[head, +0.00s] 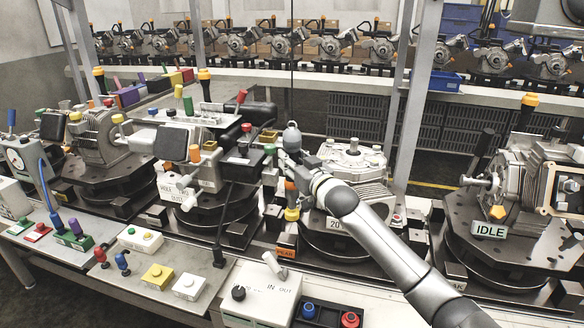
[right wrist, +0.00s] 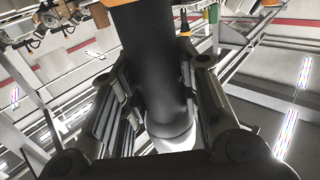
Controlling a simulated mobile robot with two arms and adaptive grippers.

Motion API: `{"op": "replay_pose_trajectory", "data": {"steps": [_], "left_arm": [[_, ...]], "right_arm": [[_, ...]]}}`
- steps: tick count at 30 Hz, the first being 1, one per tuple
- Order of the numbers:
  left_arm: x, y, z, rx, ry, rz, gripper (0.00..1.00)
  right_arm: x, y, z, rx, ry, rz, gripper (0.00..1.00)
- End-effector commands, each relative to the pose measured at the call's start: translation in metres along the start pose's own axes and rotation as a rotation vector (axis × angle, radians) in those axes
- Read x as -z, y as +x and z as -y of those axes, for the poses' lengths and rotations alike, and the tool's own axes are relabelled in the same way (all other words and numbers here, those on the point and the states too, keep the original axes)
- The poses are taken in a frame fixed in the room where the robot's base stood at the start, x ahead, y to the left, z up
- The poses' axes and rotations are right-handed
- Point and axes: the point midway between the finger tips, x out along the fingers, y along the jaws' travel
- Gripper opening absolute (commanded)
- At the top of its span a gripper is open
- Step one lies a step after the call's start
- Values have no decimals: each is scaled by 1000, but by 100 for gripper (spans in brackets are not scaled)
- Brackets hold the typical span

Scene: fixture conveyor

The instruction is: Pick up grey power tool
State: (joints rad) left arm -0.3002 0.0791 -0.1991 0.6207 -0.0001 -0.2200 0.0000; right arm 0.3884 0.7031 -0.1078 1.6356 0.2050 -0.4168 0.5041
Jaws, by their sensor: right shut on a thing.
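The grey power tool (right wrist: 150,60) shows in the right wrist view as a dark grey rounded body with a pale lower end and an orange part at the top edge. My right gripper (right wrist: 158,85) has its fingers on either side of it and is shut on it. In the head view my right gripper (head: 285,165) is at the centre, between two machine fixtures, with the tool's rounded grey end (head: 292,137) above it. The fingers and arm hide much of the tool there. My left gripper is not in view.
A fixture (head: 355,163) stands close right of the gripper, and another with a dark box (head: 240,170) close left. An IDLE fixture (head: 490,230) stands at the far right. A control box (head: 262,290) is in front. Several similar machines line the back shelf.

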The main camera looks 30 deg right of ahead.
Motion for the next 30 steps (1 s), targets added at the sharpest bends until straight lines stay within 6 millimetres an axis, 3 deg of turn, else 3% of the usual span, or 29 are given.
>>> {"op": "replay_pose_trajectory", "data": {"steps": [8, 16, 27, 30], "left_arm": [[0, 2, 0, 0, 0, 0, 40], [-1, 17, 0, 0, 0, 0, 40], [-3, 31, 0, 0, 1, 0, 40], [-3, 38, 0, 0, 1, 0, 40]], "right_arm": [[3, 0, 0, 0, -1, -2, 0], [31, 0, 0, 0, -2, -5, 0], [94, -33, 42, 3, 0, -9, 0], [101, -48, 62, 6, 1, -7, 0]]}}
